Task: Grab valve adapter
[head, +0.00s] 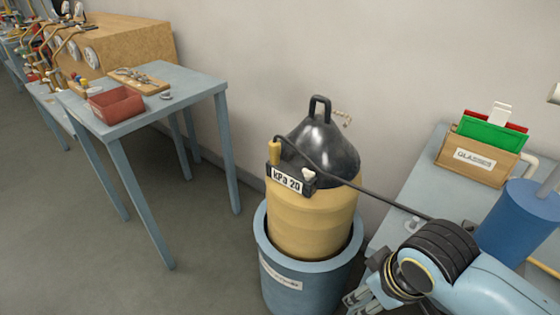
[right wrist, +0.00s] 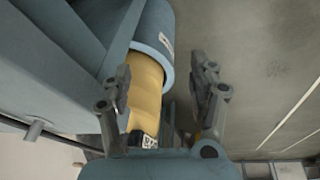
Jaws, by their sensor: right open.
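I cannot tell for certain which thing is the valve adapter. A small grey metal piece (head: 166,96) lies on the left table beside the red bin, and small metal parts (head: 137,76) lie on a wooden board there; they are too small to identify. My right gripper (head: 368,288) is at the lower right, beside the blue tub, well away from that table. In the right wrist view my right gripper (right wrist: 162,78) is open, with nothing seen held between its fingers. My left gripper is not in view.
A yellow cylinder (head: 298,229) with a black top and a "kPa 20" label stands in a blue tub (head: 315,281). The left table (head: 195,87) bears a red bin (head: 116,104). A right table (head: 420,185) bears a "GLASSES" box (head: 475,158).

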